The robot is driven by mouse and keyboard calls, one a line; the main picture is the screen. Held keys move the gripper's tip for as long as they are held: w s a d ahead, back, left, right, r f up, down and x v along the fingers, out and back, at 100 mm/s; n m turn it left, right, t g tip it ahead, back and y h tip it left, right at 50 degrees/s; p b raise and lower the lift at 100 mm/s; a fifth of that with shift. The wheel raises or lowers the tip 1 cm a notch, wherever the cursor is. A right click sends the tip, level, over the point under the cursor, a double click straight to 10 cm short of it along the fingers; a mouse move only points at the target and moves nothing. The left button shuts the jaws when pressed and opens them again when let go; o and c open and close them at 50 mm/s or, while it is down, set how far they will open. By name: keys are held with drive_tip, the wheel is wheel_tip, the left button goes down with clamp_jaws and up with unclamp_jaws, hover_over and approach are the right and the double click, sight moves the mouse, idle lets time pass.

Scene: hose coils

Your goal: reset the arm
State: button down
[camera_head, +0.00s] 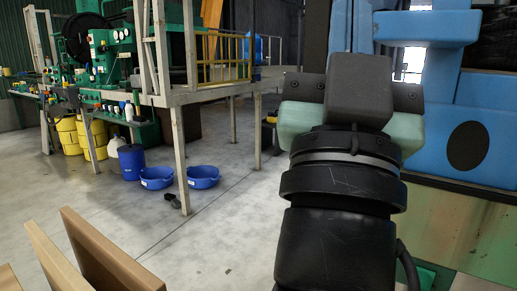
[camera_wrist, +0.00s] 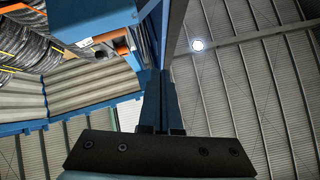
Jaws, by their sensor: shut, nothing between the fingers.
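My arm stands upright in the right half of the head view, with its dark wrist block at the top. That block hides the fingers there. In the wrist view my gripper (camera_wrist: 162,88) points up the picture, with its two dark fingers together and nothing visible between them. The dark bolted plate at the bottom of that view is part of my gripper. Black coils (camera_wrist: 28,50), apparently hoses, sit at the upper left of the wrist view, apart from the fingers.
A large blue structure (camera_head: 445,95) stands behind my arm at right. Green machines (camera_head: 105,50) and a platform on posts (camera_head: 180,150) stand at left, with blue tubs (camera_head: 202,177) below. Brown boards (camera_head: 105,255) are at lower left. The middle floor (camera_head: 225,220) is clear.

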drive_tip(key=s+a+f+n+y, duration=0.2)
drive_tip(key=s+a+n+y, duration=0.2)
drive_tip(key=a+y, duration=0.35)
wheel_tip(320, 180, up, 20)
drive_tip(key=p, duration=1.9)
drive_tip(key=shift+w+y, duration=0.2)
drive_tip(key=shift+y, duration=0.15)
drive_tip(key=shift+a, duration=0.1)
